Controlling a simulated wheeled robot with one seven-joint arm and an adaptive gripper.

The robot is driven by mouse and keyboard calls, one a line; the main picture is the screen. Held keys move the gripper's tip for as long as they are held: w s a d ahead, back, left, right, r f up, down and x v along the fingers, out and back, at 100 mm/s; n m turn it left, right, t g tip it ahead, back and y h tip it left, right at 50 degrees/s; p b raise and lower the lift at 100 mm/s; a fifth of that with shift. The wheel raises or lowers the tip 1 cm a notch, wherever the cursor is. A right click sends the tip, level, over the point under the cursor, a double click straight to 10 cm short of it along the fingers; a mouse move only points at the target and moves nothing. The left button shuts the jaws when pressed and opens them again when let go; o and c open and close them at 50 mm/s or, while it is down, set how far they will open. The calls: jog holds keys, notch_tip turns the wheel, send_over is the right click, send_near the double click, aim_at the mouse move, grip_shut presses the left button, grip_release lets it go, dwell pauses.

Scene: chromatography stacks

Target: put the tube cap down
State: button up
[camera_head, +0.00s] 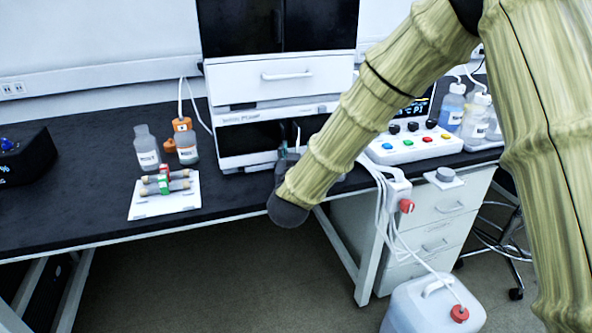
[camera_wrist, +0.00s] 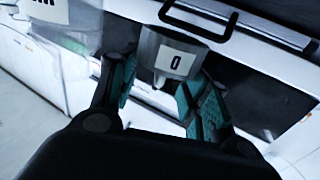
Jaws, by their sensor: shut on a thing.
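My gripper (camera_wrist: 160,88) has teal finger pads on both sides of a grey tube cap (camera_wrist: 170,52) in the wrist view. It is shut on the cap, which bears a white label marked "0" and has a small pale tip underneath. The cap is tilted in the picture, in front of the white instrument. In the head view, my arm hides most of the gripper and I cannot make out the cap there. The arm reaches over the bench's front edge, near the instrument stack (camera_head: 262,82).
A button panel (camera_head: 415,148) and a grey round piece (camera_head: 445,174) on a white plate are at the right. A waste jug (camera_head: 420,308) stands on the floor.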

jog(key=shift+w+f+b, duration=0.2)
jog(key=shift+f+b, duration=0.35)
jog(key=shift+f, duration=1.8)
jog(key=shift+f, duration=0.15)
jog(key=o, duration=1.1)
jog(key=shift+o, duration=0.2)
jog(key=shift+s+a+r, duration=0.1)
jog(key=shift+s+r, duration=0.1)
jog(key=shift+s, duration=0.05)
jog(key=s+p, duration=0.1)
jog(key=s, duration=1)
jog(key=shift+s+a, duration=0.25)
jog(key=shift+a, duration=0.15)
